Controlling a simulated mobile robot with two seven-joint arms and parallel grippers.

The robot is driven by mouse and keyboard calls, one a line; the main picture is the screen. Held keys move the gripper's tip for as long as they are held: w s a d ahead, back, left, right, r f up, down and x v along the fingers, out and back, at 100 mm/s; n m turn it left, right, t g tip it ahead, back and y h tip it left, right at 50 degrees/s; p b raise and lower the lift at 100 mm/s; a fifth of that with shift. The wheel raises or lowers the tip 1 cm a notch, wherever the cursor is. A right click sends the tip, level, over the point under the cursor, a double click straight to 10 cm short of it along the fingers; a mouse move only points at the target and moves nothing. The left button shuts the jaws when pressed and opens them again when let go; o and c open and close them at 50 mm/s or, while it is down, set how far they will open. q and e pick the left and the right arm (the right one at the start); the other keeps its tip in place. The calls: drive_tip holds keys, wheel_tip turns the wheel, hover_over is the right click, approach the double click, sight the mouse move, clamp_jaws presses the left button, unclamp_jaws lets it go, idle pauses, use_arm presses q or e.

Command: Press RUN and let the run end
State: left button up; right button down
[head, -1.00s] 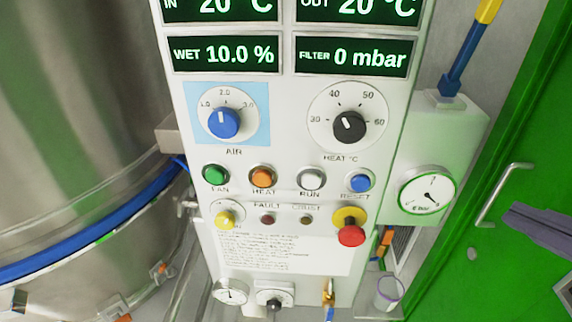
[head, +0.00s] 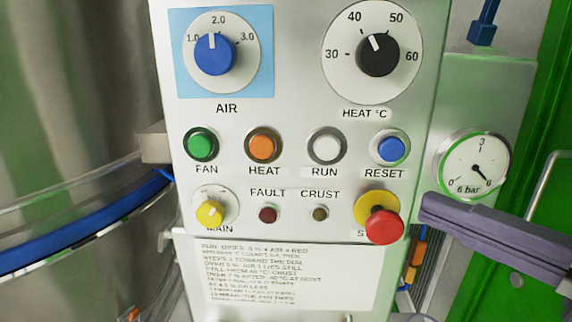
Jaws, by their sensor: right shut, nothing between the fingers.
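The white RUN button (head: 326,146) sits on the control panel (head: 300,178), in a row with the green FAN button (head: 202,145), orange HEAT button (head: 263,146) and blue RESET button (head: 390,148). RUN looks unlit. The blue AIR knob (head: 215,54) points near 2.0, slightly to its left. The black HEAT knob (head: 377,54) points between 40 and 50, nearer 40. The FAULT lamp (head: 268,214) and CRUST lamp (head: 320,213) look dark. My right gripper (head: 428,207) is shut and empty, right of the panel, below and right of RESET. My left gripper is not in view.
A red stop button (head: 384,226) on a yellow base sticks out close to my right gripper. A yellow MAIN switch (head: 210,213) is at lower left. A pressure gauge (head: 474,165) hangs at right. A steel vessel (head: 70,110) with a blue band fills the left.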

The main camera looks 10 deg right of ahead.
drive_tip(key=p, duration=0.2)
approach(319, 150)
drive_tip(key=a, duration=0.4)
drive_tip(key=w, duration=0.4)
drive_tip(key=shift+d+r+p, duration=0.15)
drive_tip(key=shift+d+p, duration=0.2)
drive_tip(key=shift+d, duration=0.05)
drive_tip(key=shift+w+d, duration=0.1)
drive_tip(key=shift+w, duration=0.4)
